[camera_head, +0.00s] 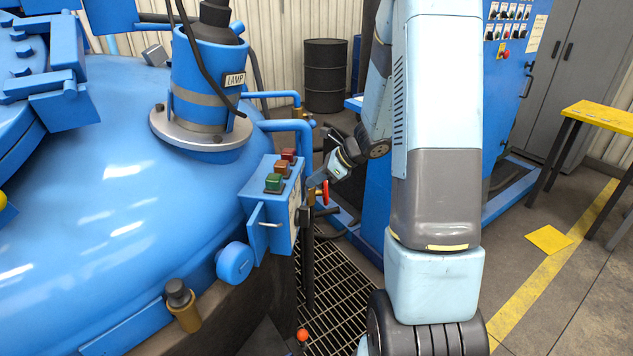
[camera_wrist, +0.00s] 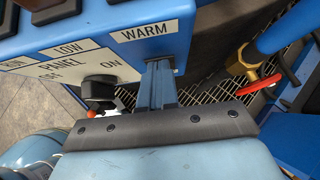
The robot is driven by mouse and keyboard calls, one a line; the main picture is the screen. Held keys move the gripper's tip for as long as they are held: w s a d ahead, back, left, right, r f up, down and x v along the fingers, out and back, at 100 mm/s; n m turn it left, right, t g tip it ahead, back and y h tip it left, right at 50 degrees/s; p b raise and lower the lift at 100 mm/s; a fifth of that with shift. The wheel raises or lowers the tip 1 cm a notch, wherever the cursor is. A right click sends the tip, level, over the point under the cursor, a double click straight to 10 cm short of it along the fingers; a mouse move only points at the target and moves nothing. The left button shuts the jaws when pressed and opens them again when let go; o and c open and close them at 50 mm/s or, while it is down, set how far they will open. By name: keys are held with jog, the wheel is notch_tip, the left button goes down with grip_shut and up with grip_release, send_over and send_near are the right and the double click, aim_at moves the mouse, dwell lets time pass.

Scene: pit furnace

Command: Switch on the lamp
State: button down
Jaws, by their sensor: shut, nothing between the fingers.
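The blue lamp housing (camera_head: 205,85), marked LAMP, stands upright on the blue furnace lid. A blue control box (camera_head: 268,212) beside the lid carries green, orange and red buttons on top. A black knob (camera_wrist: 98,90) sticks out near the ON mark. My gripper (camera_head: 317,183) is at the box's right side; its shut fingers (camera_wrist: 158,75) are just by the WARM label, to the right of the knob, with nothing held. Whether they touch the box I cannot tell.
A red-handled valve (camera_head: 325,192) on blue pipework sits close to my gripper; its red handle (camera_wrist: 260,86) shows right of the fingers in the wrist view. A floor grating (camera_head: 340,290) lies below. A black barrel (camera_head: 325,75) and yellow-topped table (camera_head: 605,115) stand farther back.

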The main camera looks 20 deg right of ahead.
jog(key=shift+r, duration=0.4)
jog(key=shift+d, duration=0.15)
jog(key=v, duration=1.3)
jog(key=shift+f, duration=0.2)
jog(key=shift+s, duration=0.1)
